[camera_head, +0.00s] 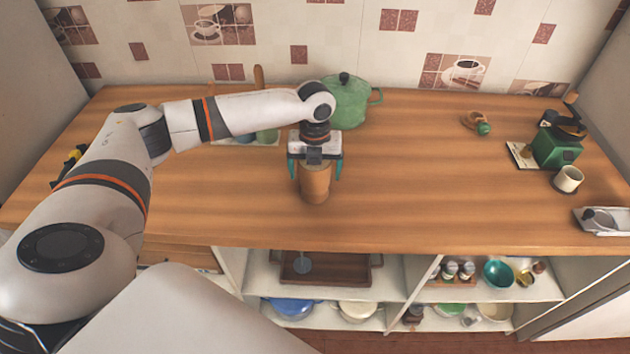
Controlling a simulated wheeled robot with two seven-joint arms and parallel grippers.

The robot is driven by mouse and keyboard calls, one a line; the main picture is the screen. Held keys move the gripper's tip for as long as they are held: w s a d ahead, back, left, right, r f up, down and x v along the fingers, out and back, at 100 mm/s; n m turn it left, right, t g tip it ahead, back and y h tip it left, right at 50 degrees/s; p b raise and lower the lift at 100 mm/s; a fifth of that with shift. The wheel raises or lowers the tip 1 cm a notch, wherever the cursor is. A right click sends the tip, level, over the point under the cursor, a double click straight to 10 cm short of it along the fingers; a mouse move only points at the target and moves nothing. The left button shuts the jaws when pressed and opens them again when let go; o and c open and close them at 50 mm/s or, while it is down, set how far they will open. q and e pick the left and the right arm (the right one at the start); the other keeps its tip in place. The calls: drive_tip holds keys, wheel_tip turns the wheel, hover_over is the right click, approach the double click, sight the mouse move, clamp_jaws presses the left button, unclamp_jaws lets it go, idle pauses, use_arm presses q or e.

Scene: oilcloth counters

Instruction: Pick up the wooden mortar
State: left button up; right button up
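The wooden mortar (315,187) stands upright on the wooden counter, near the middle. It is a brown, cup-shaped piece with a narrower foot. My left gripper (316,178) points down over it, with one teal finger on its left side and one on its right. The fingers look spread wide, with a small gap showing on the right side; whether the left finger touches the mortar is hard to tell. The gripper body hides the mortar's rim and opening. My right gripper is not in view.
A green lidded pot (349,101) stands close behind the gripper. A green grinder (557,147), a white cup (568,179) and a metal tray (604,220) are at the right. The counter (430,190) right of the mortar is clear.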

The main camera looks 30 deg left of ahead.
use_arm(q)
drive_tip(key=shift+r, duration=0.1)
drive_tip(key=c, duration=1)
